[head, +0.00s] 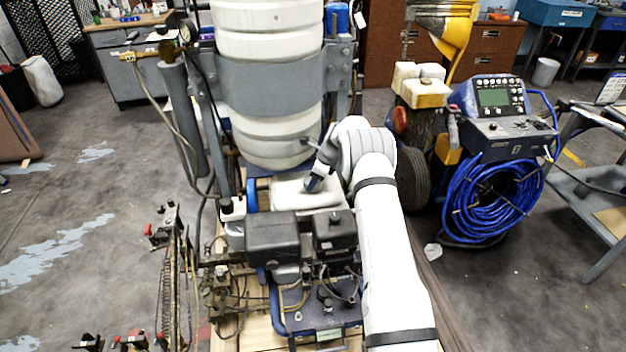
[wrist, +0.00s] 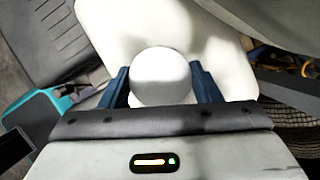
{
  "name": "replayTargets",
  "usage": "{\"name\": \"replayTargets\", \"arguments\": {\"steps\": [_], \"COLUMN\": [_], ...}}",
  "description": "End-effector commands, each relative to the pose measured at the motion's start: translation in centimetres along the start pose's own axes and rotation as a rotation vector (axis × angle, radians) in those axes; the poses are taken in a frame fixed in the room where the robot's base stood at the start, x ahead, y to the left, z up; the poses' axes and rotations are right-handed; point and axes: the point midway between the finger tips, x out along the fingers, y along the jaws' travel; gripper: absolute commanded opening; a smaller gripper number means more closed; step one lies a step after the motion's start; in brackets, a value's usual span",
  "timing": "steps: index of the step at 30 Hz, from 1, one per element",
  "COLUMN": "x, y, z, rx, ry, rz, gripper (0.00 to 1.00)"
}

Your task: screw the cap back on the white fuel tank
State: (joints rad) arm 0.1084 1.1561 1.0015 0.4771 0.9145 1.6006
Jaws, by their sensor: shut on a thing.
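The white fuel tank (head: 288,196) sits low on the machine, below the large striped white drum, and it fills the upper part of the wrist view (wrist: 112,22). A round white cap (wrist: 160,75) sits between my blue fingers in the wrist view, over the tank's top. My gripper (head: 313,184) reaches down to the tank's top from the right, and in the wrist view (wrist: 160,88) its fingers are closed on both sides of the cap. I cannot tell whether the cap is seated on the neck. In the head view the gripper hides the cap.
The large white drum (head: 270,45) with its grey band (head: 270,88) rises just behind the tank. Black engine parts (head: 272,235) stand in front of it. A blue hose coil (head: 490,205) hangs at the right. Open floor (head: 75,200) lies to the left.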

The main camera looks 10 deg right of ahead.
Motion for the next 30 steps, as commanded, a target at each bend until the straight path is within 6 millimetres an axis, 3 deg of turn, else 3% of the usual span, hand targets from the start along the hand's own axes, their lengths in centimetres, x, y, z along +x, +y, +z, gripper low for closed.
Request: {"name": "replayTargets", "arguments": {"steps": [21,30], "x": [0.39,0.23], "y": [0.01,0.05], "z": [-0.11,-0.04], "rx": [0.003,0.258], "ry": [0.0,0.0], "rz": [-0.002,-0.107], "gripper": [0.31,0.31]}}
